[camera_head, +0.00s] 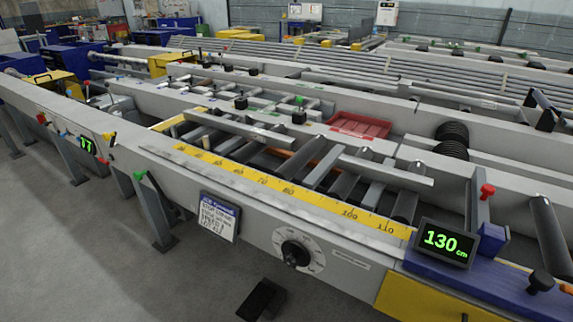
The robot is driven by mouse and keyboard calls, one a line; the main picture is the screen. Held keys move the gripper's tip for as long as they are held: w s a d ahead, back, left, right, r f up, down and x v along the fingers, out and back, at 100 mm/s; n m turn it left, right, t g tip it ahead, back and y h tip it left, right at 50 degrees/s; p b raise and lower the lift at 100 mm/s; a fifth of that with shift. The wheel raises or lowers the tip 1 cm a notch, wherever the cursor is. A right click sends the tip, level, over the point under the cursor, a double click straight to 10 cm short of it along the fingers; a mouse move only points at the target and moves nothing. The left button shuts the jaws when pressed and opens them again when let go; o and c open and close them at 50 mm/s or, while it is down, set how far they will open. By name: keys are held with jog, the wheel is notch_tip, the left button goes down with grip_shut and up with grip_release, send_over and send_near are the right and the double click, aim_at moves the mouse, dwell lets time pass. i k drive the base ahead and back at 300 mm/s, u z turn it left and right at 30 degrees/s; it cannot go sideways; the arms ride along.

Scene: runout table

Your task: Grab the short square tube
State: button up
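The runout table (215,162) runs diagonally across the head view, with dark rollers (405,206) between its rails. Several grey bars lie on or among the rollers. A pale flat-sided bar (323,167) lies crosswise between darker rollers. A longer pale bar (385,168) lies along the table at its far side, and another (240,128) lies further left. I cannot tell which of these, if any, is the short square tube. My gripper cannot be made out in this view.
A red tray (358,125) sits behind the rollers. A yellow scale (270,183) runs along the near rail. A display (445,242) reading 130 cm and a red knob (487,190) stand at the right. A dark object (262,299) is low in front.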

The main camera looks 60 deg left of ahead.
aim_at(414, 183)
jog(key=u, duration=2)
jog(key=i, duration=1.5)
jog(key=z, duration=0.7)
